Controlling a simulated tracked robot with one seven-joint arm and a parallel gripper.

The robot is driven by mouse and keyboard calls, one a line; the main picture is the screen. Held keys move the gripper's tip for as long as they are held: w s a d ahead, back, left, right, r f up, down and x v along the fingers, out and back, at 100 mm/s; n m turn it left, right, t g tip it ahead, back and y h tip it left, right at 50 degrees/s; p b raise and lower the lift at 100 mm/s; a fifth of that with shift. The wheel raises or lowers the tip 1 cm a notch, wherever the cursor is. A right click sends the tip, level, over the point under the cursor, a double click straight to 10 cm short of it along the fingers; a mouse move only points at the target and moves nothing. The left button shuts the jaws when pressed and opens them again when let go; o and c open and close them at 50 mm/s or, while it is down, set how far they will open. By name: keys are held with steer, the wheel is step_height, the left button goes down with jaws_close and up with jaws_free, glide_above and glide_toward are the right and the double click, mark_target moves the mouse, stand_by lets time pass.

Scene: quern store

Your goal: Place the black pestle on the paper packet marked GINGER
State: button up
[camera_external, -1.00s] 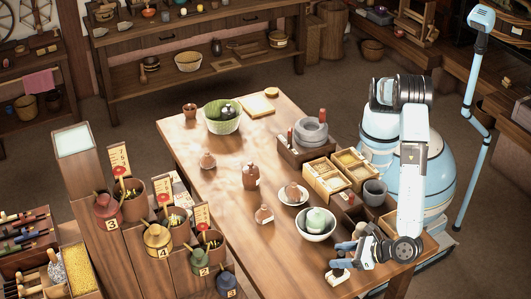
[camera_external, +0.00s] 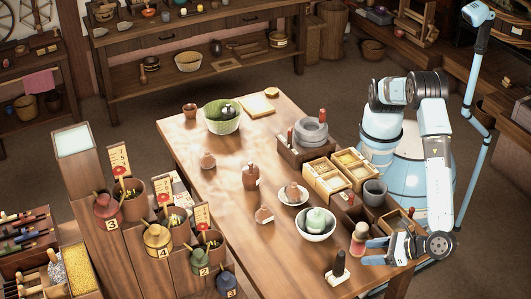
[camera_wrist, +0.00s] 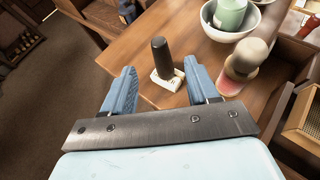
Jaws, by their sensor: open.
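The black pestle (camera_external: 339,263) stands upright on a small white packet (camera_external: 338,281) near the table's front corner. Both also show in the wrist view, the pestle (camera_wrist: 162,58) rising from the white packet (camera_wrist: 170,82). Dark marks show on the packet, but I cannot read them. My gripper (camera_external: 373,252) is open and empty, to the right of the pestle and apart from it. In the wrist view the pestle is seen beyond the gap between the two blue fingers. The pestle hides part of the packet's top.
A pestle-like piece (camera_external: 359,238) with a pale top and reddish base stands close beside my gripper. A white bowl (camera_external: 314,225) with a green jar is behind. Boxes (camera_external: 345,172) and a grey cup (camera_external: 375,192) line the right side. Table left of the packet is clear.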

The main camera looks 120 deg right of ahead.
steer(key=w+d+r+m+g+y, duration=0.1)
steer(key=w+d+r+m+g, duration=0.15)
steer(key=d+r, duration=0.45)
steer(key=w+d+r+m+g, duration=0.1)
steer(key=w+d+r+m, duration=0.15)
steer(key=d+r, duration=0.5)
steer(key=s+d+r+m+g+y, duration=0.15)
steer(key=d+r+m, duration=0.25)
steer(key=d, duration=0.6)
steer(key=s+d+r+m+g+y, duration=0.1)
steer(key=s+d+r+m, duration=0.25)
steer(key=d, duration=0.55)
steer(key=s+d+r+m+y, duration=0.2)
steer(key=s+d+r+m, duration=0.1)
steer(key=s+d, duration=0.3)
steer(key=s+d+r+m+y, duration=0.1)
steer(key=s+d+r+m, duration=0.2)
steer(key=d, duration=0.4)
steer(key=s+d+m+t+y, duration=0.1)
steer(key=s+d+m, duration=0.3)
steer(key=s, duration=0.3)
steer(key=s+d+m+t+y, duration=0.1)
steer(key=s+d+m, duration=0.3)
steer(key=s, duration=0.4)
steer(key=shift+f+t+y, duration=0.4)
steer(key=shift+f+y, duration=0.05)
steer(key=shift+s, duration=0.1)
